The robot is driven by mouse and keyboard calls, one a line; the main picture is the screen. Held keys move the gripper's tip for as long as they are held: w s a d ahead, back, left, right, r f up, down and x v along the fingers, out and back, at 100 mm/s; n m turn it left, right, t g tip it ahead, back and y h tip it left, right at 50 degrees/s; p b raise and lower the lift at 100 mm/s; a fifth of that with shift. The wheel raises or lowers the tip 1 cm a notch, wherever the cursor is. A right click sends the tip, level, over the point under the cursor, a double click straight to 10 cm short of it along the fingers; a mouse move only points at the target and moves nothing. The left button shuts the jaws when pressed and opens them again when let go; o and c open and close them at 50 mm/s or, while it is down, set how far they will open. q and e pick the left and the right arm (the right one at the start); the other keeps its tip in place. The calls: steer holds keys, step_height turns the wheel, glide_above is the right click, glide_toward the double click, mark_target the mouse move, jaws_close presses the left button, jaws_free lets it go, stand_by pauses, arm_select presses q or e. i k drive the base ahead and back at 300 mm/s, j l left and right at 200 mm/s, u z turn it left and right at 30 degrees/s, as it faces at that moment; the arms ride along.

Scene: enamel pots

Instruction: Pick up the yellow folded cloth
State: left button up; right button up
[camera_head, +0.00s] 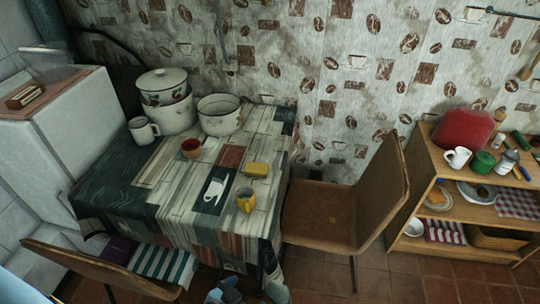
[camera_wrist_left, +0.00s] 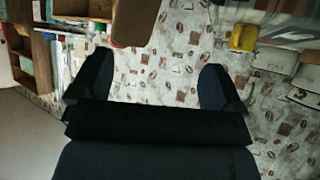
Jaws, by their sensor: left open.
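The yellow folded cloth (camera_head: 257,169) lies flat on the patterned tablecloth, right of the table's middle. A yellow mug (camera_head: 245,199) stands just in front of it. My left gripper (camera_wrist_left: 155,78) is open, its two dark fingers wide apart with nothing between them. In the left wrist view the scene is upside down, and a yellow thing (camera_wrist_left: 244,38) shows near the table; I cannot tell whether it is the cloth or the mug. Blue-grey parts at the bottom of the head view look like mine, below the table's front edge. My right gripper is not clearly in view.
A brown bowl (camera_head: 191,148), white mug (camera_head: 143,131) and enamel pots (camera_head: 219,115) stand toward the table's back left. A brown chair (camera_head: 322,216) stands against the table's right side. A wooden shelf (camera_head: 443,176) is farther right. The tablecloth around the cloth is mostly clear.

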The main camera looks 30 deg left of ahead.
mark_target(259, 170)
steer(key=i+l+u, duration=0.3)
steer(key=i, duration=0.3)
steer(key=i+l+u, duration=0.35)
steer(key=i+l, duration=0.25)
